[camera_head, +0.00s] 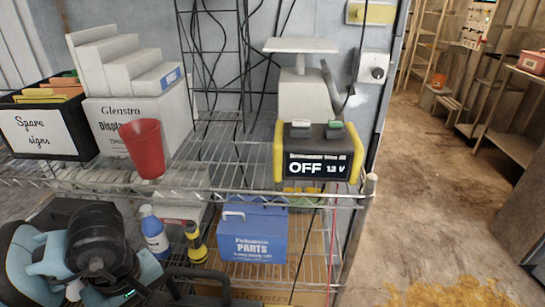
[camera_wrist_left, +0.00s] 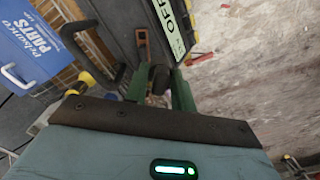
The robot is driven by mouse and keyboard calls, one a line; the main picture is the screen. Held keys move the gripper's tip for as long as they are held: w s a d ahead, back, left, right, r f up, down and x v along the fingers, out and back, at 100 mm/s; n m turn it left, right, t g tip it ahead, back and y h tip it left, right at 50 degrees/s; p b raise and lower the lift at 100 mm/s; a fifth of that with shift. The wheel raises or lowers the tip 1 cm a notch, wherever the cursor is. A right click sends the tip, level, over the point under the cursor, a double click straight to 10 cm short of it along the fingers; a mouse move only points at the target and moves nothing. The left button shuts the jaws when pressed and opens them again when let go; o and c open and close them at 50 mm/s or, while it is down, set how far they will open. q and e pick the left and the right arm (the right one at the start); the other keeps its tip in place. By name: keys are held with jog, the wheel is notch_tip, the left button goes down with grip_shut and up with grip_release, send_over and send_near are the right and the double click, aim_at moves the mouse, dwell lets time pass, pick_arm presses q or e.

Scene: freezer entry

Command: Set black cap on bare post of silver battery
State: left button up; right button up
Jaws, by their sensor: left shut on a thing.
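My left gripper (camera_wrist_left: 160,92) shows in the left wrist view, with two green fingers shut on a small dark piece, the black cap (camera_wrist_left: 159,80). In the head view its blue-grey arm is at the lower left, and the fingers are out of sight. Just beyond the fingertips is a copper-coloured piece with a hole (camera_wrist_left: 143,45), beside a dark grey body (camera_wrist_left: 110,14) and a black handle (camera_wrist_left: 75,42). A similar black handle (camera_head: 195,274) shows at the bottom of the head view. I cannot clearly identify the silver battery or its bare post. My right gripper is not in view.
A yellow-and-black unit (camera_head: 318,165) reading "OFF" sits on the wire shelf (camera_head: 235,180). A red cup (camera_head: 143,148) stands near the shelf edge. Below are a blue parts box (camera_head: 252,235), a blue bottle (camera_head: 153,235) and a yellow flashlight (camera_head: 195,245). Floor at the right is open.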

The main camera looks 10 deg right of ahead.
pick_arm(q)
notch_tip(320, 180, up, 5)
jog(key=w+a+m, duration=0.2)
jog(key=m, duration=0.6)
jog(key=shift+a+r, duration=0.15)
jog(key=shift+a, duration=0.2)
jog(key=shift+d, duration=0.1)
